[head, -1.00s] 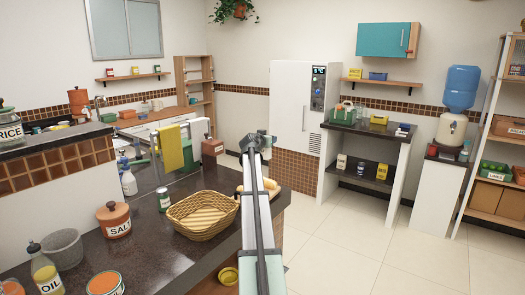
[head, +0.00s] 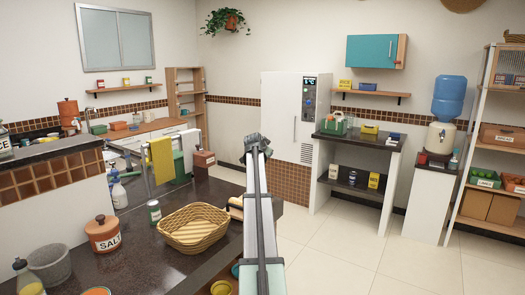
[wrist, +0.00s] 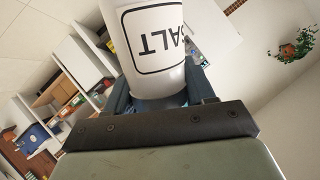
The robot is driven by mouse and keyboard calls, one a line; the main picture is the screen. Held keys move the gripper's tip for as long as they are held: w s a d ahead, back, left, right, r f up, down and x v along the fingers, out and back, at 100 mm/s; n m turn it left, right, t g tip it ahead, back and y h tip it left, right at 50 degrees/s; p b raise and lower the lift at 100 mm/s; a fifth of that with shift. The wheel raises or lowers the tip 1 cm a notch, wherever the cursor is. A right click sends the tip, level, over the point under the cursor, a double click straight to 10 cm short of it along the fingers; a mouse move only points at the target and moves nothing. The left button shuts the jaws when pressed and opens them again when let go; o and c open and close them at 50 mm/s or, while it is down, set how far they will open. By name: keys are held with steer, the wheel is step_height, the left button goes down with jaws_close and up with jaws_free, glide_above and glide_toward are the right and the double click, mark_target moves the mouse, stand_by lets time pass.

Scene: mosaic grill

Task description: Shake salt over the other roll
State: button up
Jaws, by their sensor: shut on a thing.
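My gripper (wrist: 160,100) is shut on a white salt shaker (wrist: 150,45) with a black-framed SALT label, which fills the upper middle of the wrist view. The label reads upside down there, and the shaker's far end is cut off by the frame. In the head view my arm reaches forward over the counter, and the shaker is not clearly visible. A tan roll-like piece (head: 236,203) lies just left of my arm, beside the basket, partly hidden by the arm. Whether another roll lies behind the arm cannot be seen.
A wicker basket (head: 195,230) sits on the dark counter (head: 135,255). Left of it stand a small can (head: 154,211), a terracotta SALT pot (head: 102,234) and a grey mortar (head: 48,264). A yellow towel (head: 161,163) hangs behind. Open floor (head: 330,250) lies right of my arm.

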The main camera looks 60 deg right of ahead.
steer(key=w+f+m+t+y, duration=0.1)
steer(key=f, duration=0.3)
steer(key=w+a+f+m+t+y, duration=0.1)
steer(key=f, duration=0.4)
steer(key=w+a+f+m+t, duration=0.1)
steer(key=f, duration=0.3)
steer(key=shift+a+f+m+y, duration=0.2)
steer(key=shift+f+m+y, duration=0.05)
steer(key=shift+m+y, duration=0.15)
steer(key=shift+f, duration=0.1)
steer(key=m+t, duration=0.1)
steer(key=m+t+y, duration=0.1)
steer(key=shift+w+r+m+y, duration=0.1)
steer(key=shift+r+m+y, duration=0.1)
steer(key=shift+m+y, duration=0.1)
steer(key=m+t, duration=0.1)
steer(key=m+t+y, duration=0.1)
steer(key=shift+w+a+r+m, duration=0.15)
steer(key=shift+r+m, duration=0.15)
